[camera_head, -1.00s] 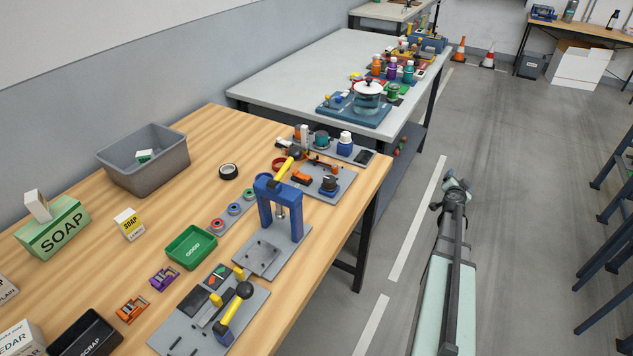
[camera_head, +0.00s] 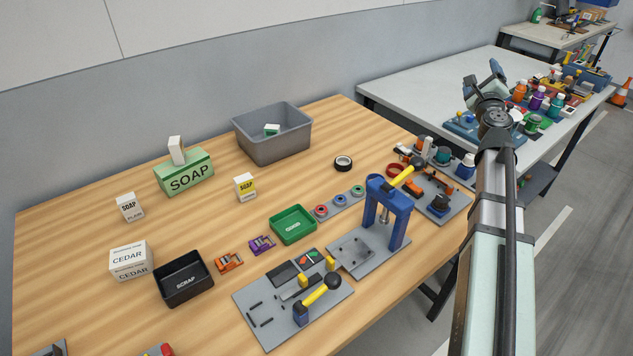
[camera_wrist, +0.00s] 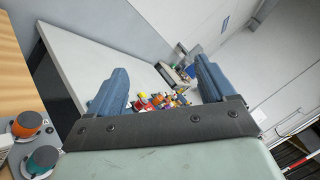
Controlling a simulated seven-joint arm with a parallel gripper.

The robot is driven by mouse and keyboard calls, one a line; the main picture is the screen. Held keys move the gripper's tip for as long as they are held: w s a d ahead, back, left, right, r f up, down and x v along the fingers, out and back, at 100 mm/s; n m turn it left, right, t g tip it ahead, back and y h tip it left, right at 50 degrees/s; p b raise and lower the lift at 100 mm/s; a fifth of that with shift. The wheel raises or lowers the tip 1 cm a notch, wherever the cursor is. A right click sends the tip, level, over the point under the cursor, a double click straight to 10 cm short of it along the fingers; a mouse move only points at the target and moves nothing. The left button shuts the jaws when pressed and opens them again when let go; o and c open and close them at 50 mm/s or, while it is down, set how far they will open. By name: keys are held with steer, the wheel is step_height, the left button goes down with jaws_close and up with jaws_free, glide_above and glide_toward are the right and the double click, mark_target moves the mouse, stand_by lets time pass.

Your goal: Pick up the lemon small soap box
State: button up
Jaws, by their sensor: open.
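A small white soap box with a yellow label (camera_head: 245,187) stands upright on the wooden table in the head view, right of the green SOAP box. Its small print is too small to read; the yellow label fits lemon. My gripper (camera_head: 483,79) is high at the right in the head view, far from this box, over the grey table's near side. In the wrist view my gripper (camera_wrist: 162,68) has its two blue fingers wide apart with nothing between them. The small soap box does not show in the wrist view.
A green SOAP box (camera_head: 185,174) carries a small white box (camera_head: 177,150). A PLAIN soap box (camera_head: 130,207) and CEDAR boxes (camera_head: 130,261) stand left. A grey bin (camera_head: 272,143) is behind, a green tray (camera_head: 293,225) in front, and a blue press (camera_head: 388,205) stands right.

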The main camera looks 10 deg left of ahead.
steer(key=s+a+n+y, duration=0.3)
steer(key=a+y, duration=0.1)
steer(key=a, duration=1.2)
steer(key=n+g+y, duration=0.6)
steer(key=n+g, duration=0.1)
steer(key=n, duration=1)
glide_above(244, 180)
steer(key=w+d, duration=0.4)
steer(key=d, duration=0.4)
steer(key=w+d, duration=0.3)
steer(key=d, duration=0.5)
step_height(244, 180, down, 12)
steer(key=s+a+f+n+g, duration=0.1)
steer(key=s+a+f+n, duration=0.2)
steer(key=a+n, duration=0.1)
steer(key=s+a+f+n+g, duration=0.1)
steer(key=s+a+f+n, duration=0.3)
steer(key=n, duration=0.1)
steer(key=s+a+f+n+g, duration=0.1)
steer(key=s+a+f+n, duration=0.3)
steer(key=shift+a, duration=0.1)
steer(key=shift+w+a+f+n, duration=0.1)
steer(key=shift+w+a+n, duration=0.1)
steer(key=shift+n, duration=0.1)
steer(key=shift+x, duration=3.3)
